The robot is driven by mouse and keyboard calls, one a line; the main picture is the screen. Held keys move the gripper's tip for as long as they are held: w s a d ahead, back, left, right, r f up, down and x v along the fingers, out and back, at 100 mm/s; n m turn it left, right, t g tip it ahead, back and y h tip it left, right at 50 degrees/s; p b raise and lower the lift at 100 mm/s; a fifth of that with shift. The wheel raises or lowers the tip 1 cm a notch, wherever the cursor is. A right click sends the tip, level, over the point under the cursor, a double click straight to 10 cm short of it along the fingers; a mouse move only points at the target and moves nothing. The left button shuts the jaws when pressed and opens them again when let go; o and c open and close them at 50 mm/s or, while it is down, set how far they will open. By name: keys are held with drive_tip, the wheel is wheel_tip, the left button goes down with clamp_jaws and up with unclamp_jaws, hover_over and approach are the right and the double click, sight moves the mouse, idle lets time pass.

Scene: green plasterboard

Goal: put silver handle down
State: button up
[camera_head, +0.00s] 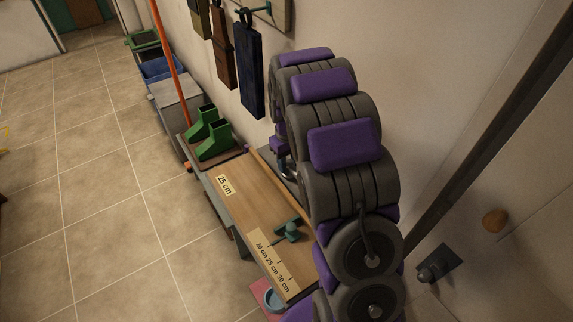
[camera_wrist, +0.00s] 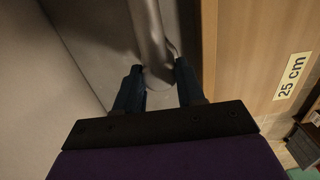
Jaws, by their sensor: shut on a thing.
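The silver handle (camera_wrist: 149,32) is a grey metal bar in the wrist view, running from the top edge down between the dark fingers of my gripper (camera_wrist: 159,78). My gripper is shut on it near its lower end. A grey surface lies behind the handle, beside the wooden board's edge; I cannot tell whether the handle touches it. In the head view my arm hides most of the gripper and handle.
A wooden board (camera_head: 247,205) with "25 cm" and other length labels lies left of my arm. A teal tool (camera_head: 291,231) sits on it. Green boots (camera_head: 215,141) stand behind. Bags (camera_head: 248,72) hang on the wall.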

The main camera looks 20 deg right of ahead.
drive_tip(key=shift+d+f, duration=0.5)
drive_tip(key=shift+d, duration=0.1)
drive_tip(key=shift+s+d, duration=0.1)
drive_tip(key=shift+d, duration=0.4)
drive_tip(key=o, duration=0.7)
drive_tip(key=shift+a, duration=0.15)
drive_tip(key=o, duration=0.4)
drive_tip(key=shift+a+r, duration=0.15)
drive_tip(key=shift+a, duration=1.05)
drive_tip(key=shift+d+r, duration=0.15)
drive_tip(key=shift+d, duration=0.8)
drive_tip(key=shift+d+r, duration=0.15)
drive_tip(key=shift+r, duration=0.2)
wheel_tip(320, 180, up, 10)
drive_tip(key=a+p, duration=0.1)
drive_tip(key=p, duration=0.2)
drive_tip(key=s+a+r+m, duration=0.1)
drive_tip(key=s+a+r, duration=0.25)
drive_tip(key=s, duration=0.35)
drive_tip(key=s+a+r, duration=0.2)
drive_tip(key=s+r, duration=0.2)
drive_tip(key=s, duration=0.3)
drive_tip(key=s+a, duration=0.2)
drive_tip(key=s, duration=0.9)
drive_tip(key=s+a+m+g, duration=0.1)
drive_tip(key=s, duration=1)
drive_tip(key=shift+s+a+f, duration=0.35)
drive_tip(key=shift+a+f, duration=0.05)
